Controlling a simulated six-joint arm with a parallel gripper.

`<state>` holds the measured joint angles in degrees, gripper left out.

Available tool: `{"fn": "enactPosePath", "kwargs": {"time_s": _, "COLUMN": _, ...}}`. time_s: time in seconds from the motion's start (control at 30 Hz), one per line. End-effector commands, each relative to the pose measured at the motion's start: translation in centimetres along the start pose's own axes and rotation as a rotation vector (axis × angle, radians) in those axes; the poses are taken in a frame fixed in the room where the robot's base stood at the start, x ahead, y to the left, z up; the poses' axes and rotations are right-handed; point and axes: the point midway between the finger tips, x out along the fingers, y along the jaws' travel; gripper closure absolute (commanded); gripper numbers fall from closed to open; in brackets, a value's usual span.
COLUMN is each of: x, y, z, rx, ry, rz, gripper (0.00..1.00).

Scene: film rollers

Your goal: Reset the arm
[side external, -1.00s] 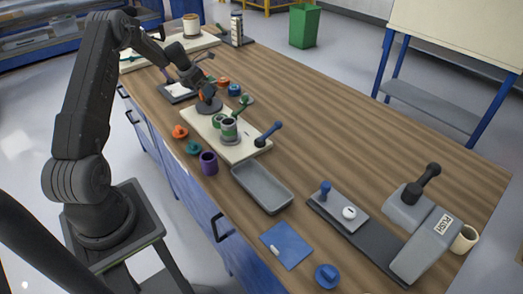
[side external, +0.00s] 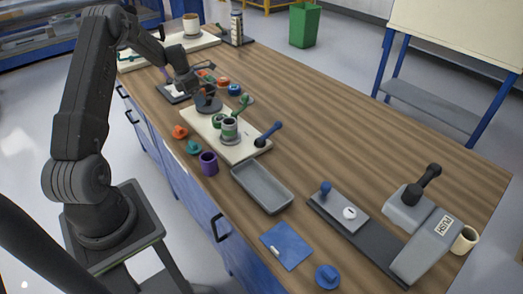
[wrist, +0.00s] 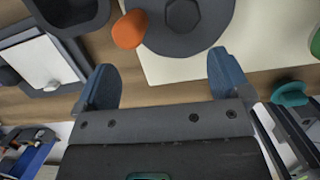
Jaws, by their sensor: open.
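My gripper (wrist: 163,80) is open in the wrist view, with two blue-grey fingers apart and nothing between them. In the side view my gripper (side external: 201,80) is over the far part of the bench, above or beside a dark round base on the cream board (side external: 248,152). In the wrist view a dark grey round piece (wrist: 187,28) and an orange knob (wrist: 129,29) lie just beyond the fingertips. A green-banded roller (side external: 229,127) stands upright on the cream board, clear of the gripper.
A blue-handled lever (side external: 269,134) rises from the board's right end. A purple cup (side external: 208,163), orange knob (side external: 180,132) and teal knob (side external: 193,148) stand near the left edge. A grey tray (side external: 262,188) and a grey press (side external: 427,245) are nearer.

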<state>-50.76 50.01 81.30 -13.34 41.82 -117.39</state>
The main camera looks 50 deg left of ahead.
Motion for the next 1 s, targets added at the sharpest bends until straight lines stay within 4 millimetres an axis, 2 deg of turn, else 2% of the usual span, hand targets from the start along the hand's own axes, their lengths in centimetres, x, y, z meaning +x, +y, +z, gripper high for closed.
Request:
{"fn": "enactPosePath", "kwargs": {"time_s": 0.07, "x": -2.1, "y": -1.4, "z": 1.6, "rx": 0.089, "ry": -0.014, "rz": 0.015, "gripper": 0.04}}
{"fn": "enactPosePath", "kwargs": {"time_s": 0.17, "x": -5.6, "y": -4.7, "z": 3.6, "rx": 0.291, "ry": -0.026, "rz": 0.031, "gripper": 0.04}}
{"fn": "enactPosePath", "kwargs": {"time_s": 0.3, "x": -11.5, "y": -11.7, "z": 5.8, "rx": 0.692, "ry": -0.038, "rz": 0.058, "gripper": 0.04}}
{"fn": "enactPosePath", "kwargs": {"time_s": 0.47, "x": -17.5, "y": -19.9, "z": 5.9, "rx": 1.158, "ry": -0.048, "rz": 0.097, "gripper": 0.04}}
{"fn": "enactPosePath", "kwargs": {"time_s": 0.57, "x": -20.6, "y": -24.9, "z": 4.7, "rx": 1.447, "ry": -0.052, "rz": 0.127, "gripper": 0.04}}
{"fn": "enactPosePath", "kwargs": {"time_s": 0.7, "x": -24.1, "y": -31.2, "z": 1.7, "rx": 1.848, "ry": -0.055, "rz": 0.178, "gripper": 0.04}}
{"fn": "enactPosePath", "kwargs": {"time_s": 0.9, "x": -27.2, "y": -38.3, "z": -4.6, "rx": 2.408, "ry": -0.047, "rz": 0.278, "gripper": 0.04}}
{"fn": "enactPosePath", "kwargs": {"time_s": 1.0, "x": -27.8, "y": -40.7, "z": -7.8, "rx": 2.656, "ry": -0.036, "rz": 0.334, "gripper": 0.04}}
